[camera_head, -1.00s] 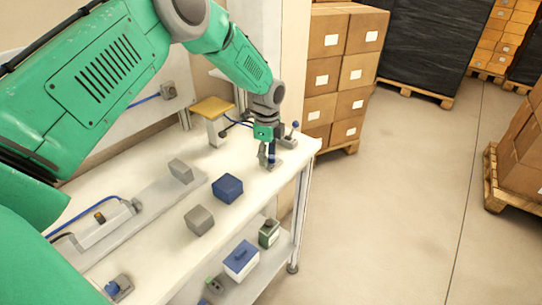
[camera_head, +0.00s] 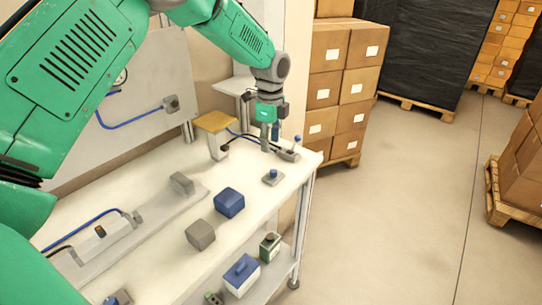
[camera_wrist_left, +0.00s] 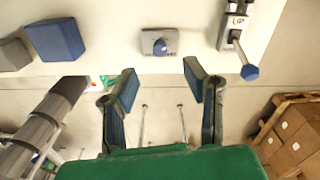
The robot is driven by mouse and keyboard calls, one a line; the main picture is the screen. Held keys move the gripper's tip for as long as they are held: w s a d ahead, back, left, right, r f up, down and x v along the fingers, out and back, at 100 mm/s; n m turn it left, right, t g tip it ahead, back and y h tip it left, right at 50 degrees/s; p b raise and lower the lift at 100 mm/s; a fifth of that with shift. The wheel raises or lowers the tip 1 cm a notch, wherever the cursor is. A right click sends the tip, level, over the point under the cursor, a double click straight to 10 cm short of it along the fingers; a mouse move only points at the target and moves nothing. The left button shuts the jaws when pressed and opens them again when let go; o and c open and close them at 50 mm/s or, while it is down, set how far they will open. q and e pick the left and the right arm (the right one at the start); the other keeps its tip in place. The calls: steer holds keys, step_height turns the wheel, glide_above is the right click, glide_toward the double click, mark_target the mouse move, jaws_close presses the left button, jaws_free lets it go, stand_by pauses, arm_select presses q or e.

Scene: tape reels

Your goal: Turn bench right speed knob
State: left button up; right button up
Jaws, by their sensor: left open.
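The bench right speed knob (camera_head: 273,175) is a small blue knob on a grey plate near the bench's right end. It also shows in the left wrist view (camera_wrist_left: 160,46), with a pale pointer mark, beyond my fingertips. My left gripper (camera_head: 270,145) is above and behind the knob in the head view, clear of it. In the left wrist view its two blue-padded fingers (camera_wrist_left: 160,85) are spread apart with nothing between them. My right gripper is not in view.
A lever with a blue tip (camera_wrist_left: 250,72) and an "UP" label stands right of the knob. A blue block (camera_head: 229,202) and a grey block (camera_head: 200,234) sit on the white bench (camera_head: 160,250). Stacked cartons (camera_head: 336,90) stand behind the bench end.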

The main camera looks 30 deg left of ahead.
mark_target(275, 171)
arm_select(q)
steer(key=f+m+b, duration=0.1)
steer(key=f+m, duration=0.2)
steer(key=m, duration=0.1)
steer(key=f+m+b, duration=0.2)
steer(key=f+m, duration=0.1)
steer(key=m, duration=0.1)
steer(key=f+m+b, duration=0.1)
steer(key=f+m, duration=0.2)
steer(key=shift+d+m+b, duration=0.35)
steer(key=shift+d+m, duration=0.05)
steer(key=shift+d+f, duration=0.3)
steer(key=shift+f, duration=0.1)
steer(key=shift+d, duration=0.15)
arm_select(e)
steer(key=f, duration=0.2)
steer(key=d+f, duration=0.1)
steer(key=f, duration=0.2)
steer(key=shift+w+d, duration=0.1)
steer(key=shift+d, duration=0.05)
